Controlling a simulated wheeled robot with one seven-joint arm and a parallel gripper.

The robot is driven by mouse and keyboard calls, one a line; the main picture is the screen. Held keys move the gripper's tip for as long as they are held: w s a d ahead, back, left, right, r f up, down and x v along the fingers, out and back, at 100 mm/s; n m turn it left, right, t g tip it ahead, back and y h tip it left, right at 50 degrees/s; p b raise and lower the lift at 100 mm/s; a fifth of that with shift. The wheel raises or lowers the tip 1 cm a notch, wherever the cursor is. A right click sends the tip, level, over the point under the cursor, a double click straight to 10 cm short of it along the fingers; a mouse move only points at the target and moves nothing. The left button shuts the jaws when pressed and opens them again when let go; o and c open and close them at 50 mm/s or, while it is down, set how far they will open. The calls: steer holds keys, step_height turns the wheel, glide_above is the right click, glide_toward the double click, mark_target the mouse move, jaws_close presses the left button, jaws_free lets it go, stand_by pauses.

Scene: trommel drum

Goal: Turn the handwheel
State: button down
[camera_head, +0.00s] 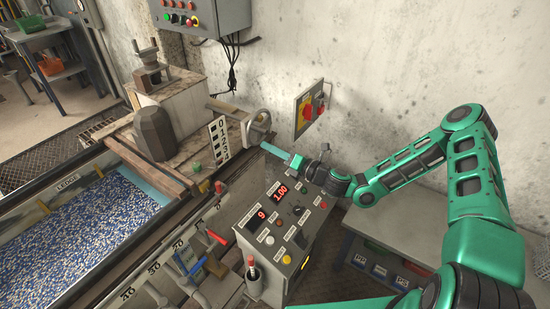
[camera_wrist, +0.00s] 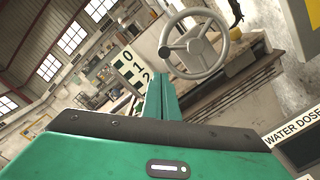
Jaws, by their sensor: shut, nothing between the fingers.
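The handwheel (camera_wrist: 222,56) is a light grey spoked wheel with a small knob on its rim, upright near the top of the wrist view. In the head view the handwheel (camera_head: 257,127) stands at the right end of the wooden deck, beside the number scale (camera_head: 219,137). My gripper (camera_head: 273,148) is shut and empty, its green fingers pointing left towards the wheel, just below and right of it. In the wrist view my gripper (camera_wrist: 161,82) shows its closed fingertips a little below and left of the wheel. I cannot tell whether they touch it.
A control panel (camera_head: 283,222) with red displays and buttons stands below my gripper. A red and yellow switch (camera_head: 308,107) is on the concrete wall to the right. A dark stone block (camera_head: 154,134) sits on the deck. A trough of blue-white pellets (camera_head: 75,240) lies left.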

steer(key=shift+w+d+r, duration=0.25)
steer(key=shift+w+r, duration=0.3)
steer(key=shift+w, duration=0.1)
steer(key=shift+r, duration=0.15)
steer(key=shift+w+d+r, duration=0.1)
steer(key=shift+d+r, duration=0.05)
steer(key=shift+r, duration=0.15)
stand_by(0.3)
